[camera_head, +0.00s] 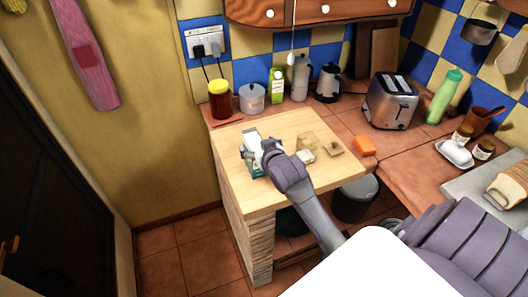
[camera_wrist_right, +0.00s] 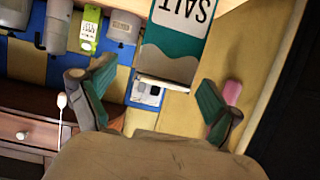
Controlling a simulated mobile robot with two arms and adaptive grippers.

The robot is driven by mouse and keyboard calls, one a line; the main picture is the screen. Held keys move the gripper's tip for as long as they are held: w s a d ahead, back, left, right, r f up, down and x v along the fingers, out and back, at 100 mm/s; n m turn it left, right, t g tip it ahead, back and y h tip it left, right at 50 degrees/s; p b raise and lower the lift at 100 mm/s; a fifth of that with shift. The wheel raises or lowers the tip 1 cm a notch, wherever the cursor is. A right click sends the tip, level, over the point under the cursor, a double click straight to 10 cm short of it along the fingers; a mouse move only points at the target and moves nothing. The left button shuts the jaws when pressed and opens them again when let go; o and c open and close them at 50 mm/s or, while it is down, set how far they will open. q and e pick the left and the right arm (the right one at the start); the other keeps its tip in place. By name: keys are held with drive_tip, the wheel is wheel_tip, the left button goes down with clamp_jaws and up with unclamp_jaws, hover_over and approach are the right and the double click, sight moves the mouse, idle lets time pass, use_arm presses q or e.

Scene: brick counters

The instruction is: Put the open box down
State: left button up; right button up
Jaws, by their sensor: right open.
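The open box is a teal and white salt box (camera_head: 254,168) standing on the light wooden counter top (camera_head: 240,199), near its left edge. In the right wrist view the box (camera_wrist_right: 175,35) shows upside down with the word SALT, and a pale flap sticks out at its open end. My right gripper (camera_head: 264,150) is at the box, partly covering it in the head view. In the wrist view its two fingers (camera_wrist_right: 153,98) are spread wider than the box, with gaps on both sides. My left gripper is not in view.
A small translucent item (camera_head: 307,139), a white block (camera_head: 305,157) and a flat brown piece (camera_head: 333,148) lie right of the box. An orange sponge (camera_head: 364,146) is further right. The counter's front left is bare.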

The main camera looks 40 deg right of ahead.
drive_tip(key=v, duration=0.6)
drive_tip(key=shift+s+r+b, duration=0.15)
drive_tip(key=shift+s+b, duration=0.15)
drive_tip(key=shift+a, duration=0.15)
drive_tip(key=s+a+f+n+g+y, duration=0.1)
drive_tip(key=s+a+f+n+g, duration=0.25)
drive_tip(key=s, duration=0.55)
drive_tip(key=s+a+f+g+y, duration=0.1)
drive_tip(key=s+a+f+g, duration=0.25)
drive_tip(key=s+a, duration=0.35)
drive_tip(key=s+a+f+n+g+y, duration=0.1)
drive_tip(key=s+a+f+g, duration=0.25)
drive_tip(key=s, duration=0.65)
wheel_tip(320, 180, down, 30)
drive_tip(key=s+b, duration=0.1)
drive_tip(key=b, duration=0.1)
drive_tip(key=s+d+f+g, duration=0.1)
drive_tip(key=s+d+f, duration=0.2)
drive_tip(key=s+f, duration=1.2)
drive_tip(key=shift+s+g, duration=0.35)
drive_tip(key=shift+s, duration=0.25)
